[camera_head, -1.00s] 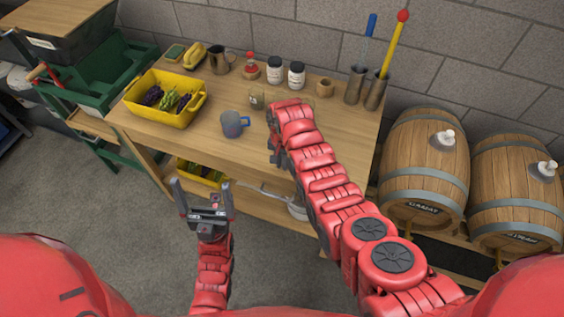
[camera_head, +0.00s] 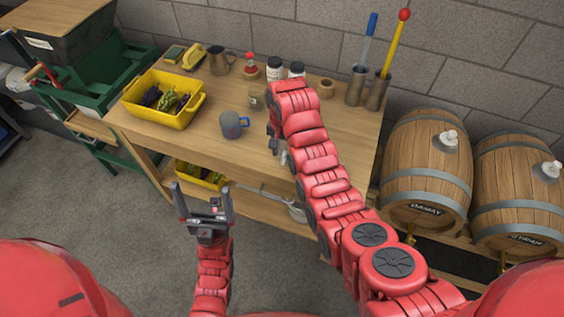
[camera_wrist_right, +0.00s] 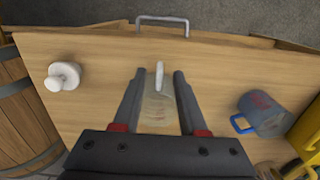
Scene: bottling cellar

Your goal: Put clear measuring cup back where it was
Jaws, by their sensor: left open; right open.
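The clear measuring cup (camera_wrist_right: 157,110) shows in the right wrist view as a see-through shape with a pale upright part. It stands on the wooden table between the two fingers of my right gripper (camera_wrist_right: 160,73). The fingers are open, one on each side, and I see no clear contact. In the head view my right gripper (camera_head: 277,148) is low over the table's front part, and my arm hides most of what lies beneath it. My left gripper (camera_head: 203,190) is open and empty in front of the table.
A grey mug with a blue handle (camera_head: 232,125) stands left of my right gripper. A yellow crate (camera_head: 180,117) of grapes is further left. Barrels (camera_head: 423,172) are at right.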

